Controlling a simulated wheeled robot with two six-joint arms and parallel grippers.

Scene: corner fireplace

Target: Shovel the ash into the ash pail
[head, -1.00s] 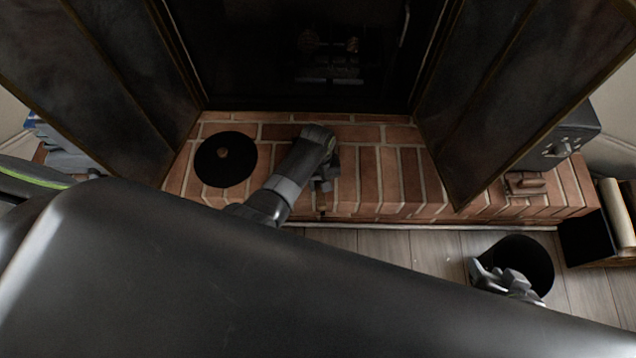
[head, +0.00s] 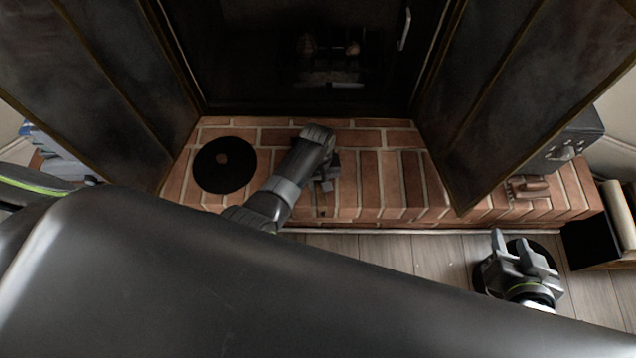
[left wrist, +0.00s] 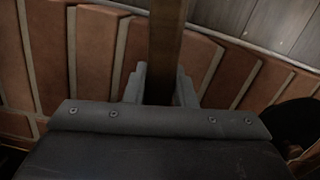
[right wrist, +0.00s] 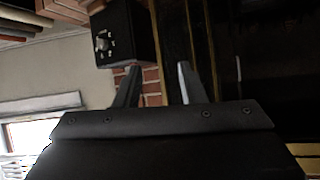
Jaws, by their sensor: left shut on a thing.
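My left gripper (head: 326,178) is over the brick hearth, shut on a brown wooden handle (left wrist: 168,40), seen between its fingers in the left wrist view. The tool's far end is hidden, so I cannot tell its whole shape. The black round ash pail (head: 482,277) stands on the wood floor right of centre, partly hidden by my right gripper. No ash can be made out.
The dark firebox (head: 330,75) lies between two open door panels, the left (head: 110,85) and the right (head: 530,95). A black disc (head: 225,168) with a brown knob lies on the hearth (head: 385,180). A brush-like item (head: 528,187) and black box (head: 572,140) are at right.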

